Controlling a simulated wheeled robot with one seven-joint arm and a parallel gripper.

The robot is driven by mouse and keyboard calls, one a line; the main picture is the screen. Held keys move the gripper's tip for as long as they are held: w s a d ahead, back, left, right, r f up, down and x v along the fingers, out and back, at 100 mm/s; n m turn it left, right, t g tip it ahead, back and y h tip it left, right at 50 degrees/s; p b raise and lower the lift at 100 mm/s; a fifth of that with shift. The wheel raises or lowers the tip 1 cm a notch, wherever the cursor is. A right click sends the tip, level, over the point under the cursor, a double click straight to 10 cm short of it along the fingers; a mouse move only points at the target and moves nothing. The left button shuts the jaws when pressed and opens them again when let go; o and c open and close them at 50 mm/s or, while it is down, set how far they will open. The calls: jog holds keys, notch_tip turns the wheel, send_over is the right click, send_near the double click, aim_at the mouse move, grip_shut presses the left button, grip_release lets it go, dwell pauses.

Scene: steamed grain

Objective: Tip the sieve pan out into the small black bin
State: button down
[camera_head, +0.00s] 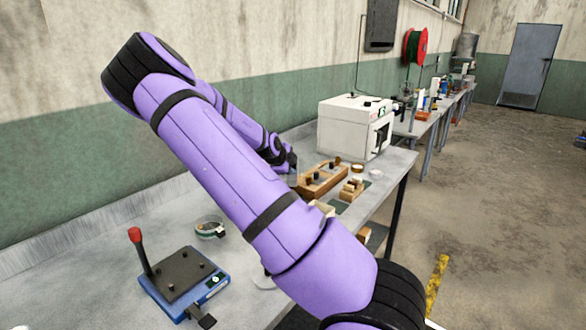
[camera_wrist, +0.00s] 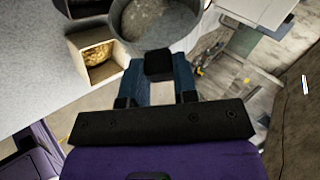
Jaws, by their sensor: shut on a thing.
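In the wrist view my gripper (camera_wrist: 158,66) is shut on the dark handle end of the sieve pan (camera_wrist: 183,38). The pan is round with a dark grey rim and a grey speckled inside, cut by the top edge. I cannot tell whether anything lies in it or how far it is tilted. A black object (camera_wrist: 88,8), perhaps the small black bin, shows partly at the top edge, left of the pan. In the head view my arm hides the pan, and I cannot make out the bin there.
A light wooden box (camera_wrist: 96,75) holding golden grain stands left of the pan. The bench (camera_head: 75,265) carries a blue device (camera_head: 183,283) with a red-knobbed lever, a round glass dish (camera_head: 210,228), a wooden block stand (camera_head: 322,180) and a white oven-like machine (camera_head: 352,127).

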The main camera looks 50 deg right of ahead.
jog(key=shift+w+a+r+n+g+h, duration=0.2)
jog(key=shift+w+a+n+g+h, duration=0.5)
jog(key=shift+w, duration=0.25)
dwell(0.6)
notch_tip(320, 180, up, 6)
jog(key=m+t+y, duration=0.2)
jog(key=t+y, duration=0.1)
jog(key=shift+m+t+y, duration=0.3)
jog(key=shift+m+t, duration=0.1)
dwell(0.7)
dwell(0.3)
